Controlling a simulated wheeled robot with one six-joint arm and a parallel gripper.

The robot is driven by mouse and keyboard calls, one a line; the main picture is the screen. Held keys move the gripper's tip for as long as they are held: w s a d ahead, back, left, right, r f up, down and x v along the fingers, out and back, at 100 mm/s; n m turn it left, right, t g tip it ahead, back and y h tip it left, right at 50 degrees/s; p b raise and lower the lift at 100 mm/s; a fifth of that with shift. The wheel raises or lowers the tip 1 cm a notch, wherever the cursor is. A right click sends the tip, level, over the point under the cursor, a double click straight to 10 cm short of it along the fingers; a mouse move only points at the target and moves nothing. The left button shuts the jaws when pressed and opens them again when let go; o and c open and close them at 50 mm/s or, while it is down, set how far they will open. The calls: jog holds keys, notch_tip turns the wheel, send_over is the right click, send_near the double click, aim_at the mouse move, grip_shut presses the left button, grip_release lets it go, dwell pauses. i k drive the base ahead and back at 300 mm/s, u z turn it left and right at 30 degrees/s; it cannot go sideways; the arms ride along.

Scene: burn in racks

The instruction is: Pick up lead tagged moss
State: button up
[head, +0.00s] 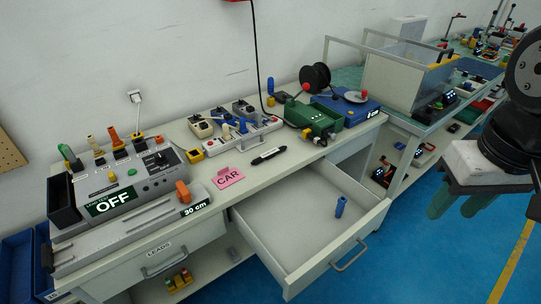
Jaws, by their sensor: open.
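No tag reading moss can be made out. A green-topped plug (66,153) stands at the left end of the grey power unit (140,180), whose display reads OFF. Orange and yellow plugs (113,136) stand beside it. A shut drawer front marked LEADS (165,255) is below the bench top at the left. My gripper (459,204) is at the right edge, open and empty, its green fingers hanging above the blue floor. It is well apart from the bench and the plugs.
An open drawer (290,240) juts out from the bench, with a blue cylinder (341,207) inside. A pink CAR note (228,177), a black marker (269,156), a power strip (240,140), a green box (314,117) and a black reel (315,77) crowd the bench. Blue floor (430,265) is clear at right.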

aim_at(268, 154)
jog(key=z, duration=0.5)
jog(key=k, duration=0.6)
jog(key=z, duration=0.5)
jog(key=i, duration=0.6)
jog(key=u, duration=1.05)
jog(key=i, duration=0.9)
jog(key=u, duration=0.75)
